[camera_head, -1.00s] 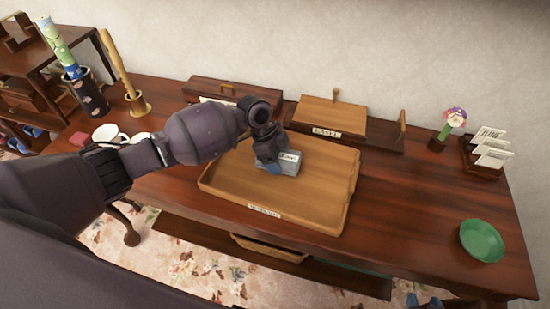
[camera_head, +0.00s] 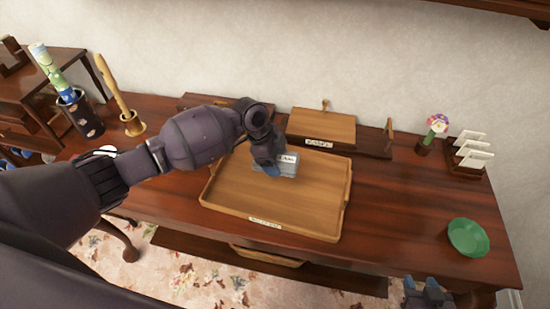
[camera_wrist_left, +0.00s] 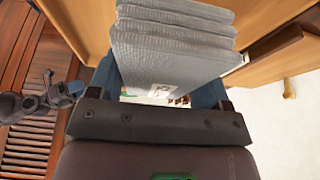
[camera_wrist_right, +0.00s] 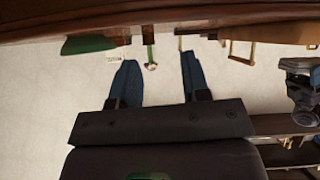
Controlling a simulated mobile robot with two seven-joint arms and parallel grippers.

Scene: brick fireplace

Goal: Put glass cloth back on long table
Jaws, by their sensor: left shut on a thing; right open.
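The glass cloth (camera_head: 289,165) is a grey folded bundle with a small pale label. My left gripper (camera_head: 272,172) is shut on it over the back part of a wooden tray on the long table (camera_head: 400,220). I cannot tell whether the cloth touches the tray. In the left wrist view the cloth's stacked folds (camera_wrist_left: 175,50) stand between the left fingers (camera_wrist_left: 158,86). My right gripper (camera_head: 428,294) is at the table's front edge, lower right. In the right wrist view its two fingers (camera_wrist_right: 158,60) are apart with nothing between them.
The wooden tray (camera_head: 230,195) has a raised rim and a front label. Behind it stands a labelled wooden box (camera_head: 322,124). A green bowl (camera_head: 468,237), a flower ornament (camera_head: 434,130) and a card rack (camera_head: 470,152) are at right.

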